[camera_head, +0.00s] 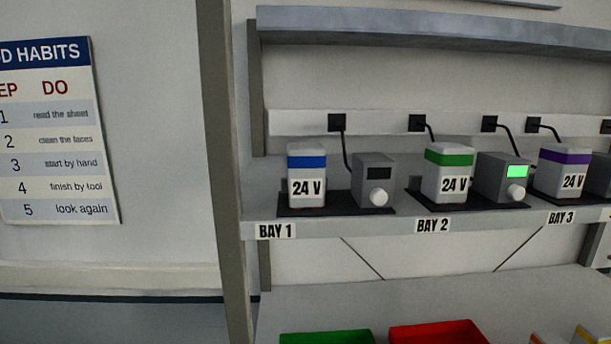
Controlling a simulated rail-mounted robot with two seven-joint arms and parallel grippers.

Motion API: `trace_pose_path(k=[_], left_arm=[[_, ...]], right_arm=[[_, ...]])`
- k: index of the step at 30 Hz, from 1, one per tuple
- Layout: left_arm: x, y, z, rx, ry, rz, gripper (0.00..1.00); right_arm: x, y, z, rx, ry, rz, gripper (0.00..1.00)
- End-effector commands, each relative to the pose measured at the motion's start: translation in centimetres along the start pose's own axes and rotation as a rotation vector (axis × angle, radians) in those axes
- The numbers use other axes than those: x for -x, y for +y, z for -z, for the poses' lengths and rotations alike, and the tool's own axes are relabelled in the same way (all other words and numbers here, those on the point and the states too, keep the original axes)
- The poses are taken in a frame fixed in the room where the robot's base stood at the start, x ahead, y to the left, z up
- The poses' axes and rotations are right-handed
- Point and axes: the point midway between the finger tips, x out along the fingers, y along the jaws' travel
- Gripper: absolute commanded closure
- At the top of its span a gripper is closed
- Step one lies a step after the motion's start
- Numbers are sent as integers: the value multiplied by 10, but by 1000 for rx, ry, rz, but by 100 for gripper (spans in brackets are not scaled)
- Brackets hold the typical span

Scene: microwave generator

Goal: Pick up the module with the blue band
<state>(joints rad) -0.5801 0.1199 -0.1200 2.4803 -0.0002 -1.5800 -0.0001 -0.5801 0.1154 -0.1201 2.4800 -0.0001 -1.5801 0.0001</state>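The module with the blue band (307,175) stands upright at the left end of the shelf, above the label "BAY 1". It is a white box marked "24 V" with a blue stripe near its top. It sits on a dark base plate (330,207), to the left of a grey unit (375,180) with a dark display and a round white knob. Neither of my grippers shows in the head view.
A green-banded module (448,175) stands in bay 2 and a purple-banded one (562,173) in bay 3. A grey post (222,170) rises left of the shelf (360,226). Below are a green bin (326,338) and a red bin (438,332).

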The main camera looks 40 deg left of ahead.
Motion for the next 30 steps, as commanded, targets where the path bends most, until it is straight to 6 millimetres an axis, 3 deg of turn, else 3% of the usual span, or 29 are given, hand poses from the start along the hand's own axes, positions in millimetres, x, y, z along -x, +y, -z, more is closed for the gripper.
trace_pose_path(k=[11,30], left_arm=[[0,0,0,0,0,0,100],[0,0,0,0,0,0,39]], right_arm=[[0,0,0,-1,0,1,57],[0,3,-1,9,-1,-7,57]])
